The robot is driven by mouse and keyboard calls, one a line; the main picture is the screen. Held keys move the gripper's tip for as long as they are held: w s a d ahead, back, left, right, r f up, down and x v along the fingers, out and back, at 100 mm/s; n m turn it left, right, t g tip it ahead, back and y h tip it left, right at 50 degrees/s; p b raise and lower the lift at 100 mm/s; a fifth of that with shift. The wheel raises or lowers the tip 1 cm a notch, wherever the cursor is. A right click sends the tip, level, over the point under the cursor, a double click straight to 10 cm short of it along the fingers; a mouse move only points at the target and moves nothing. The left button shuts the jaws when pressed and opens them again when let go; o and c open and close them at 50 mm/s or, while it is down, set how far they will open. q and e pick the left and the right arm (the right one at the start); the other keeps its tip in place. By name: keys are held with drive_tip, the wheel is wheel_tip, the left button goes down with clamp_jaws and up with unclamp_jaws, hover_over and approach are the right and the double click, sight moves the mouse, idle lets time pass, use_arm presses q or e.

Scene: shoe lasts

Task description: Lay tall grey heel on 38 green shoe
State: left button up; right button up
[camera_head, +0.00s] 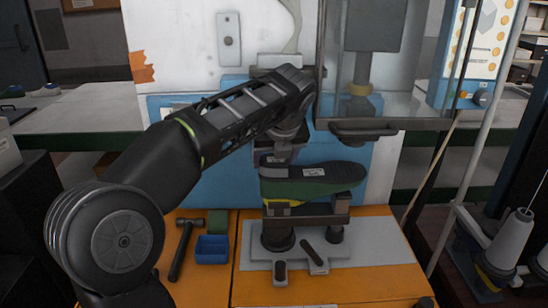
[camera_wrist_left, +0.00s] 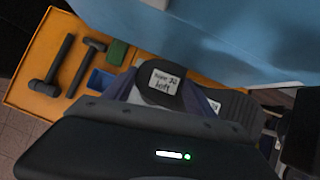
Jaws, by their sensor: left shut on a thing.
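The green shoe (camera_head: 310,188) lies sole up on a metal stand, its dark sole (camera_head: 335,172) on top with a small white label. My left gripper (camera_head: 279,152) is above the shoe's left end, shut on the grey heel (camera_head: 267,161). In the left wrist view, the heel (camera_wrist_left: 152,98) sits between the gripper's fingers (camera_wrist_left: 165,98), its white label facing the camera. The ribbed sole (camera_wrist_left: 237,104) shows beyond it. The heel is at or just over the sole's left end; I cannot tell whether they touch. My right gripper is not in view.
A hammer (camera_head: 181,252), a blue bin (camera_head: 212,249) and a green block (camera_head: 217,221) are on the orange table (camera_head: 205,288) left of the stand (camera_head: 285,232). A press with a clear guard (camera_head: 395,85) stands behind. A white thread cone (camera_head: 510,240) is at right.

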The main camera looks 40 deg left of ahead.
use_arm(q)
drive_tip(key=shift+f, duration=0.2)
idle(0.4)
drive_tip(key=o, duration=1.5)
drive_tip(key=shift+s+d+r, duration=0.15)
drive_tip(key=shift+d+r, duration=0.1)
drive_tip(key=shift+r, duration=0.25)
drive_tip(key=s+d+b, duration=0.2)
drive_tip(key=s+d, duration=0.6)
drive_tip(key=d, duration=0.1)
drive_tip(key=shift+d, duration=0.15)
